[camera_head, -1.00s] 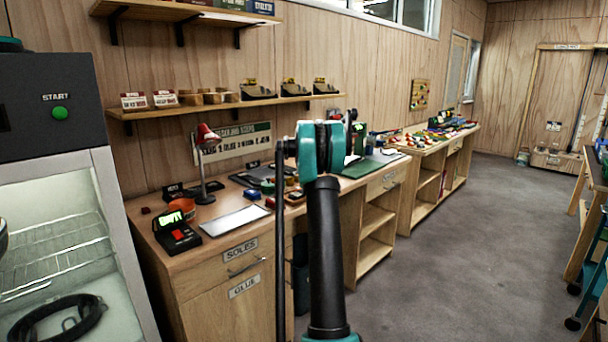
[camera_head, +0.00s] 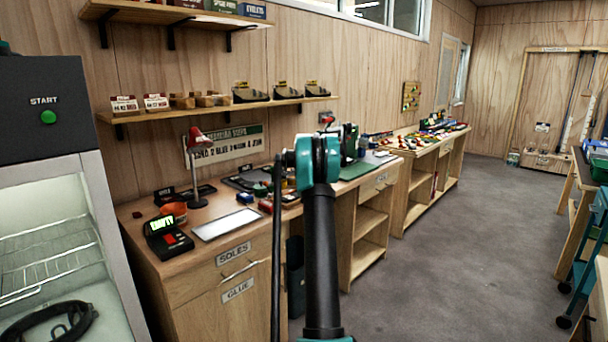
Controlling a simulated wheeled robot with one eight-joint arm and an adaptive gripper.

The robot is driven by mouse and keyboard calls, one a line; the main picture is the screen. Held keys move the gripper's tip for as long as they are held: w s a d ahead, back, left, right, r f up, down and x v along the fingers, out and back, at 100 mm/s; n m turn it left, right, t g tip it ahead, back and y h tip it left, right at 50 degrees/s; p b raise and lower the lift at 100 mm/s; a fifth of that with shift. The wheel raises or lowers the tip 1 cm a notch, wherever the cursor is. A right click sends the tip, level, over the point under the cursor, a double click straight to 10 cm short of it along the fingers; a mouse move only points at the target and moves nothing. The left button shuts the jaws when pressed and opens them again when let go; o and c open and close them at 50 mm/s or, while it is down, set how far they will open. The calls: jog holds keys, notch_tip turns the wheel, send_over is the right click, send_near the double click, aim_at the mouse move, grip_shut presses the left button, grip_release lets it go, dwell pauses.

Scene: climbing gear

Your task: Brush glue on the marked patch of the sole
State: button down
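My arm rises through the middle of the head view, but no gripper fingers show. A workbench (camera_head: 205,265) stands left of centre, its drawer labelled SOLES (camera_head: 233,253) and its door labelled GLUE (camera_head: 238,290). On its top lie a pale flat sheet (camera_head: 226,223), a small blue block (camera_head: 245,198) and a dark tray-like item (camera_head: 247,180) near the back. An orange bowl (camera_head: 174,211) sits at the left, beside a black device with a lit green display (camera_head: 168,238). I cannot make out a sole, a marked patch, a glue pot or a brush. My arm hides part of the bench's right side.
A cabinet with a green START button (camera_head: 48,117) and wire rack (camera_head: 50,255) stands close on the left. A red lamp (camera_head: 197,150) stands on the bench under a loaded shelf (camera_head: 225,107). A second bench (camera_head: 430,150) lies farther right. Grey floor (camera_head: 450,240) is clear.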

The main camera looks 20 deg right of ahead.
jog(key=shift+w+d+f, duration=0.1)
jog(key=shift+w+d, duration=0.2)
jog(key=shift+d, duration=0.4)
jog(key=shift+w+d, duration=0.3)
jog(key=shift+d, duration=0.4)
jog(key=shift+s+a, duration=0.35)
jog(key=shift+a, duration=0.4)
jog(key=shift+s+a, duration=0.3)
jog(key=shift+a, duration=0.4)
jog(key=shift+s+a, duration=0.4)
jog(key=shift+a, duration=0.6)
jog(key=shift+s+a, duration=0.4)
jog(key=shift+a, duration=0.6)
jog(key=shift+s+a, duration=0.4)
jog(key=shift+a, duration=0.6)
jog(key=shift+w+a, duration=0.1)
jog(key=shift+w, duration=0.2)
jog(key=shift+w+d, duration=0.65)
jog(key=shift+d, duration=0.85)
jog(key=shift+w+d, duration=0.65)
jog(key=shift+d, duration=0.8)
jog(key=shift+w+d, duration=0.65)
jog(key=shift+d, duration=0.85)
jog(key=shift+s+a, duration=0.65)
jog(key=shift+a, duration=0.85)
jog(key=shift+s+a, duration=0.65)
jog(key=shift+a, duration=0.8)
jog(key=shift+s+a, duration=0.65)
jog(key=shift+a, duration=0.85)
jog(key=shift+r, duration=3)
